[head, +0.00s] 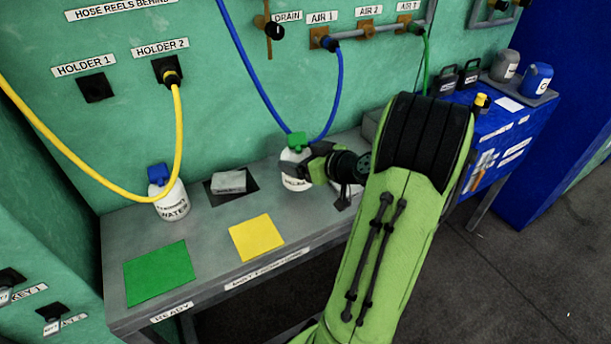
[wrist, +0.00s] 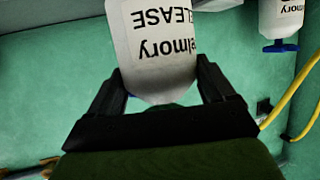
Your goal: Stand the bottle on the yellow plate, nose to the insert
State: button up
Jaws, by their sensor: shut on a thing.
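A white bottle (head: 293,179) with a green head (head: 297,140) is in my gripper (head: 309,168), near the back of the grey bench. It looks upright in the head view. In the wrist view the two fingers stand on either side of the white bottle (wrist: 158,45), and its label text is upside down. Its green head and the direction of its nose are not clear. The yellow plate (head: 257,238) lies bare at the bench's front, left of and nearer than the bottle. A grey block (head: 229,182), possibly the insert, sits on a dark square behind the plate.
A white water bottle with a blue head (head: 171,200) stands at the bench's left, also showing in the wrist view (wrist: 280,18). A bare green plate (head: 160,272) lies front left. A yellow hose (head: 110,190) and a blue hose (head: 250,72) hang from the wall.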

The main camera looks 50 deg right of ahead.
jog(key=shift+f+b, duration=0.5)
jog(key=shift+f, duration=1.3)
jog(key=shift+f+b, duration=0.2)
jog(key=shift+b, duration=0.1)
jog(key=o, duration=1.2)
jog(key=shift+c, duration=0.2)
